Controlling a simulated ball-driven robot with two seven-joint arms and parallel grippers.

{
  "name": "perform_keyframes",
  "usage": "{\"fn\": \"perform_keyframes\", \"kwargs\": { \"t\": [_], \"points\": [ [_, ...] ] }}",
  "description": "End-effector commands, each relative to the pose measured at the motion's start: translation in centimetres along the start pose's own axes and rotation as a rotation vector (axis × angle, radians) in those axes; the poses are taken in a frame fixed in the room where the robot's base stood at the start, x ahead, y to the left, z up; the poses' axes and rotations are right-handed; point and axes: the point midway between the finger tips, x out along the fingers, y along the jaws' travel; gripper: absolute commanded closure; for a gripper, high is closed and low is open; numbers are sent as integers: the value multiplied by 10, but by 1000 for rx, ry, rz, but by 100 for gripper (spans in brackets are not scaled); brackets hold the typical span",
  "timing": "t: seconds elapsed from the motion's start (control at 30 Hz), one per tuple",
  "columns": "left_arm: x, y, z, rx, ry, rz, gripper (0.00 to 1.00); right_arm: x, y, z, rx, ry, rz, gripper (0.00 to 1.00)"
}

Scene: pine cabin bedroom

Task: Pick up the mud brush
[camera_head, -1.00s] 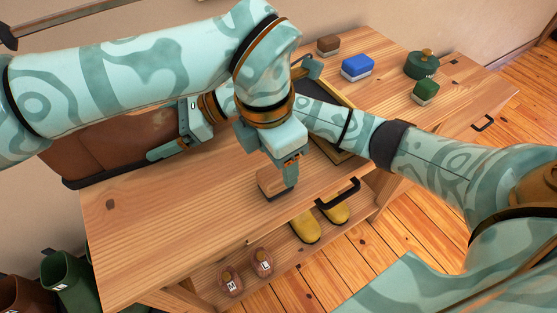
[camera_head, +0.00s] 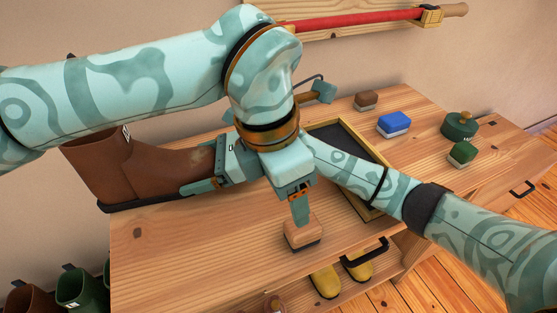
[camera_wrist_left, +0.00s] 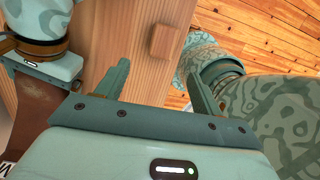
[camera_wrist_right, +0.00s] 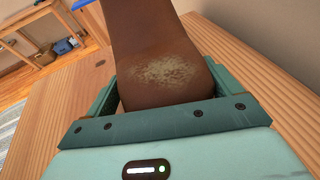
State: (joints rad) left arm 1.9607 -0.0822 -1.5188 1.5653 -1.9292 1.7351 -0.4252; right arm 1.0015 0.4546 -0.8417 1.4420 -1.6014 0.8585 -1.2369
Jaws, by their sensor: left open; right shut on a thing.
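A wooden-backed brush with dark bristles (camera_head: 303,235), which looks like the mud brush, stands bristles down on the bench near its front edge. Its wooden back also shows in the left wrist view (camera_wrist_left: 167,41). My left gripper (camera_head: 300,213) points down just above and behind it, open and empty; in the left wrist view the brush lies beyond the spread fingertips (camera_wrist_left: 157,76). A pale muddy patch shows on the boot (camera_wrist_right: 160,68).
A dark framed tray (camera_head: 378,208) lies behind my right forearm. Brown (camera_head: 366,100), blue (camera_head: 393,124) and green (camera_head: 461,154) brushes and a green tin (camera_head: 459,126) stand further right.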

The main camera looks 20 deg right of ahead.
Motion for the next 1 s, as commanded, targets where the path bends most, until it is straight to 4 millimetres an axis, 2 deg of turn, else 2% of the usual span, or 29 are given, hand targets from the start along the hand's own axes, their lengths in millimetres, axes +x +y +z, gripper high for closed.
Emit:
{"fn": "perform_keyframes", "kwargs": {
  "t": [0.03,0.1,0.17,0.27,0.5,0.73,1.0],
  "points": [
    [2,1,-11,3,-43,-7,33,0,0,0,1,-1,-1,51],
    [3,0,-18,15,-107,3,33,0,0,0,1,-1,-1,51],
    [1,-3,-21,26,-154,18,33,0,0,0,1,-1,-1,51],
    [4,-11,-13,53,-212,46,33,0,0,0,1,0,0,51],
    [47,-8,1,38,-230,51,33,0,0,0,1,0,0,52],
    [70,-6,5,37,-228,52,33,0,0,0,1,0,-1,52],
    [110,-4,12,38,-228,53,33,0,0,0,1,-1,-1,52]
  ]
}}
